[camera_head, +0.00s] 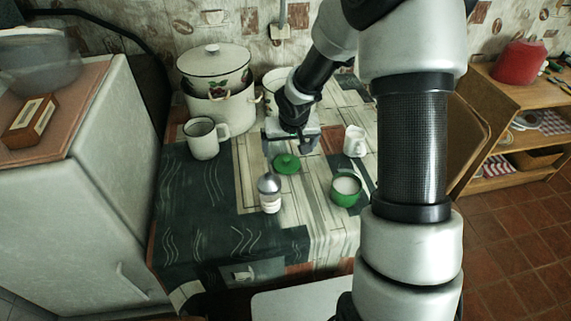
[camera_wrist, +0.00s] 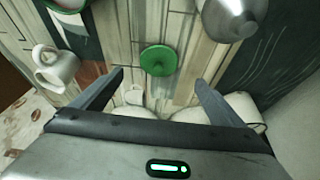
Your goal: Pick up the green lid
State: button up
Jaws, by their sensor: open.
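The green lid (camera_head: 287,164) is a small round disc with a knob, lying on the patterned tablecloth near the middle of the table. In the wrist view the green lid (camera_wrist: 158,60) lies beyond my fingertips, roughly centred between them. My gripper (camera_head: 290,148) is above the table, just behind the lid in the head view. In the wrist view my gripper (camera_wrist: 158,80) has its two fingers spread wide with nothing between them. The lid is apart from both fingers.
A white pitcher (camera_head: 355,141), a white mug (camera_head: 202,138) and large enamel pots (camera_head: 215,75) stand around. The table's front left (camera_head: 200,225) is clear.

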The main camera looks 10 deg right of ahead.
aim_at(287, 160)
jog(key=x, duration=0.5)
jog(key=b+x, duration=0.1)
jog(key=x, duration=0.4)
jog(key=shift+w+d+f, duration=0.1)
jog(key=shift+w+f, duration=0.1)
jog(key=shift+w, duration=0.15)
jog(key=shift+c, duration=0.3)
jog(key=c, duration=1.1)
